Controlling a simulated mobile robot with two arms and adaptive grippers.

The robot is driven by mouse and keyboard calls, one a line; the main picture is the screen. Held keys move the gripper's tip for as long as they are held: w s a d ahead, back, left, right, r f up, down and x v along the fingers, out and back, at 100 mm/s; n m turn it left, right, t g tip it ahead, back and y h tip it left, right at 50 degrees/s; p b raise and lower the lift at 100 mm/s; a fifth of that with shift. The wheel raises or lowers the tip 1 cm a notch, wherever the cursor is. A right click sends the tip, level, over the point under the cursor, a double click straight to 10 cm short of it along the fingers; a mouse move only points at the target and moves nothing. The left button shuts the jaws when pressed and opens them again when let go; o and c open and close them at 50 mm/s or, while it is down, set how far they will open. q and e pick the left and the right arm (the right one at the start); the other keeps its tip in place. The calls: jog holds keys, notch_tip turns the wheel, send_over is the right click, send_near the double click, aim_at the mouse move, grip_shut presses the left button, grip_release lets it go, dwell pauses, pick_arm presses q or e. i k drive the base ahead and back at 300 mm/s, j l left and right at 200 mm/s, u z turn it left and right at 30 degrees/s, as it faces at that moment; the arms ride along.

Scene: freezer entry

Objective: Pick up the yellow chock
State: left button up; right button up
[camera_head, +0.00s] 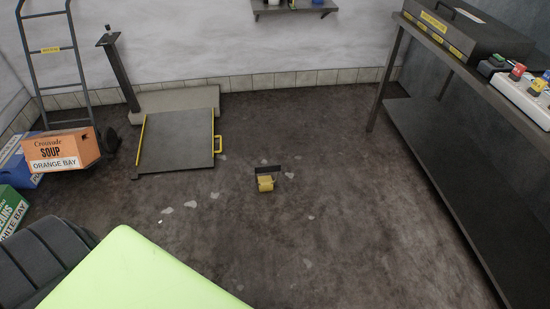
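A small yellow chock (265,184) sits on the dark floor near the middle of the head view. A dark, flat bar-like piece (268,170) stands at its back edge; I cannot tell whether it is part of the chock.
A dark platform with yellow edges (177,141) lies behind left. A ladder-like frame (56,60) and a soup carton (62,150) stand at left. A bench (455,66) runs along the right. A lime-green surface (135,280) fills the lower left. Floor around the chock is mostly clear.

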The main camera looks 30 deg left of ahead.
aim_at(266, 183)
jog(key=i+l+u, duration=0.1)
jog(key=i+u, duration=0.3)
jog(key=i+l+u, duration=0.15)
jog(key=i+u, duration=0.25)
jog(key=i+l+u, duration=0.2)
jog(key=u, duration=0.15)
jog(key=i+l+u, duration=0.2)
jog(key=l+u, duration=0.2)
